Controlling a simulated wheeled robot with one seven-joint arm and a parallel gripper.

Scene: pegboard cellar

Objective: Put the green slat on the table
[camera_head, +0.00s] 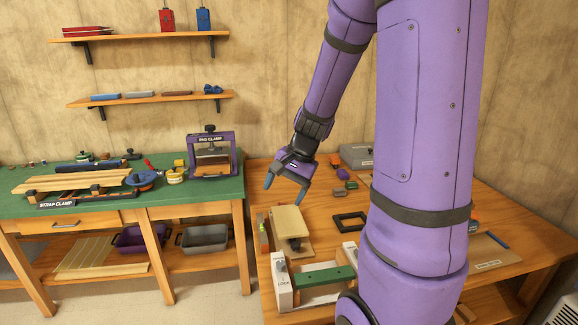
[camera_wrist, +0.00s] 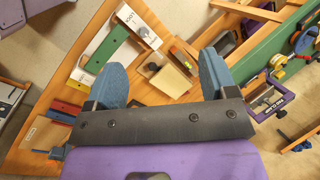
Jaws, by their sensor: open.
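The green slat (camera_head: 322,276) lies level between two white blocks marked LOCK, the left one (camera_head: 282,280) and the right one (camera_head: 350,252), at the near edge of the wooden table (camera_head: 545,246). In the wrist view, the slat (camera_wrist: 100,55) shows beyond the left finger, between the same white blocks. I cannot tell whether the blocks grip its ends. My gripper (camera_head: 284,188) is open and empty, in the air above the back left part of the wooden table, behind and above the slat. Its blue fingers (camera_wrist: 160,72) are wide apart in the wrist view.
A wooden board with a dark clamp (camera_head: 290,222) stands behind the slat, and a black square frame (camera_head: 350,220) lies to its right. My arm hides part of the table. A green-topped bench (camera_head: 110,207) with a purple clamp (camera_head: 211,155) stands at left.

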